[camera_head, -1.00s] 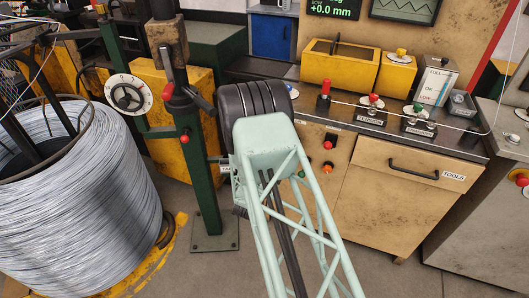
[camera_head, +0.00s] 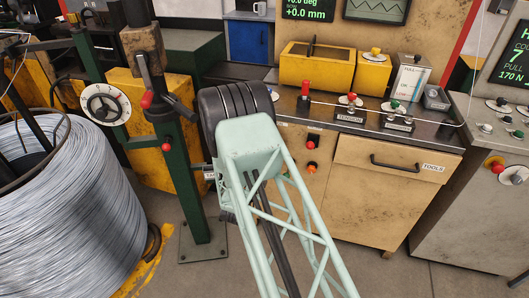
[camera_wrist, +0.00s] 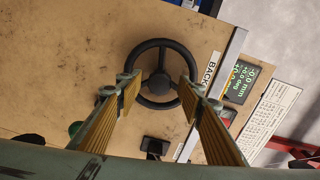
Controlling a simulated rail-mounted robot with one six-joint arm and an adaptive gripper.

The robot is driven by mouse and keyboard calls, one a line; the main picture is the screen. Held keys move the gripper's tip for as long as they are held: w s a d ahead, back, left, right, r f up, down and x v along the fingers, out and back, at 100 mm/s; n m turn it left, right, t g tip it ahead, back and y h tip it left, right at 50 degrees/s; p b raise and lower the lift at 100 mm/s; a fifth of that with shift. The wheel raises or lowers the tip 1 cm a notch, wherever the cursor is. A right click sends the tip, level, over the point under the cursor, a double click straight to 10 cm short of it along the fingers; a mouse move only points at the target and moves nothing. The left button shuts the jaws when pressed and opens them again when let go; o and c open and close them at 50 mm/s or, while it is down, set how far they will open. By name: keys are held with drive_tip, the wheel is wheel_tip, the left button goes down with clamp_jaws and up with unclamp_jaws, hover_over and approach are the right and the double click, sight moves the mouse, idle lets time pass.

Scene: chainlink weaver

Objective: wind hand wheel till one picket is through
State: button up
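The black three-spoke hand wheel (camera_wrist: 136,73) is on a worn tan panel in the upper middle of the wrist view. My gripper (camera_wrist: 158,90) is open, with its ribbed orange fingers apart. The fingertips appear on either side of the wheel's lower rim. Whether they touch the rim, or how far short they are, I cannot tell. In the head view my gripper and this wheel are not visible. No picket can be made out for certain.
A "BACK" label (camera_wrist: 210,74) and a small green-text display (camera_wrist: 241,82) sit right of the wheel. In the head view, a large wire coil (camera_head: 75,215) and a green post (camera_head: 185,175) stand left. A bench (camera_head: 350,185) with knobs stands right.

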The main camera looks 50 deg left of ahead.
drive_tip(key=shift+s+d, duration=0.1)
drive_tip(key=shift+s, duration=0.05)
drive_tip(key=v, duration=1.1)
drive_tip(key=shift+s+d, duration=0.2)
drive_tip(key=shift+s, duration=0.05)
drive_tip(key=shift+w+r, duration=0.1)
idle(0.7)
